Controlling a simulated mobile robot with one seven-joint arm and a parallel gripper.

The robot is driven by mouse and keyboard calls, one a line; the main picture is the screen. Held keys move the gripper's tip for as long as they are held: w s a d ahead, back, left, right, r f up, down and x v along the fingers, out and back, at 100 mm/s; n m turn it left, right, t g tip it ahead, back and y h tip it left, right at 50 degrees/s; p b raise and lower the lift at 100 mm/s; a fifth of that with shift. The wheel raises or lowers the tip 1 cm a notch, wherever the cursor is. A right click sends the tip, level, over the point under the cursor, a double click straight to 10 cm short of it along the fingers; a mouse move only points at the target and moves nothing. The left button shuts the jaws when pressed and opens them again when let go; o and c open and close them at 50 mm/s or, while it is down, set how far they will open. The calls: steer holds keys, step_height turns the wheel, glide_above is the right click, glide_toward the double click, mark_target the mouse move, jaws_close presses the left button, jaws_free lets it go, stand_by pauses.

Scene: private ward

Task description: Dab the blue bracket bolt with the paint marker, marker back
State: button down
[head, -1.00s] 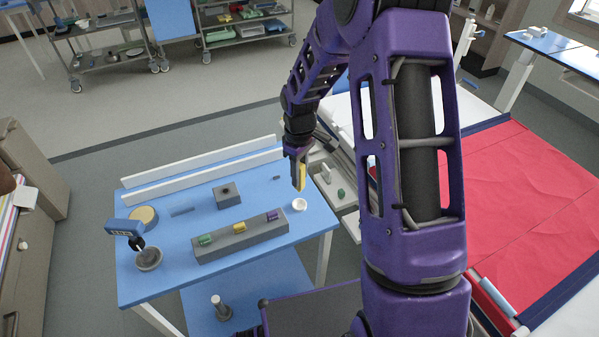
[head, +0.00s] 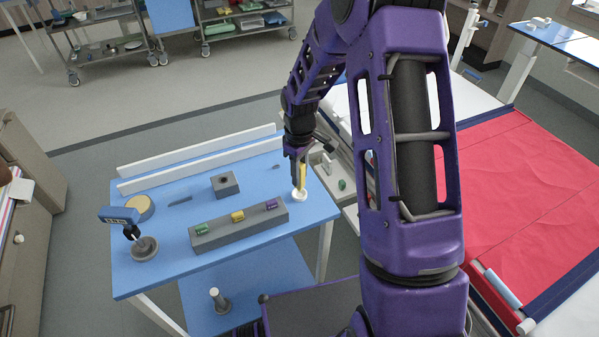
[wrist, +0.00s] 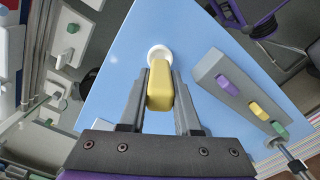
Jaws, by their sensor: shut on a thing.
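My gripper (head: 298,157) is shut on a yellow block-shaped thing (head: 303,175), which I take to be the paint marker. In the wrist view my gripper (wrist: 160,80) has a finger on each side of the yellow marker (wrist: 160,90). The marker's lower end is at a small round white cup (head: 300,196) on the blue table; I cannot tell whether it is inside. The cup also shows in the wrist view (wrist: 158,52). A grey bar (head: 240,232) carries green (head: 202,228), yellow (head: 237,216) and purple (head: 271,204) pieces. I cannot make out a blue bolt.
The blue table (head: 160,270) also holds a grey block with a hole (head: 225,186), a round yellow-topped thing (head: 142,207) and a blue-headed device (head: 118,215) over a grey round base (head: 145,249). White rails (head: 200,165) line the back. A tray (head: 325,165) stands right.

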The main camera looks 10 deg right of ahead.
steer(key=shift+f+b, duration=0.5)
steer(key=shift+f, duration=0.2)
steer(key=shift+f+b, duration=0.35)
steer(key=shift+f, duration=0.1)
steer(key=c, duration=0.5)
jaws_free()
steer(key=shift+r, duration=0.1)
steer(key=shift+c, duration=0.2)
step_height(320, 180, up, 21)
steer(key=p, duration=0.5)
steer(key=shift+r+p, duration=0.2)
steer(key=shift+p, duration=0.1)
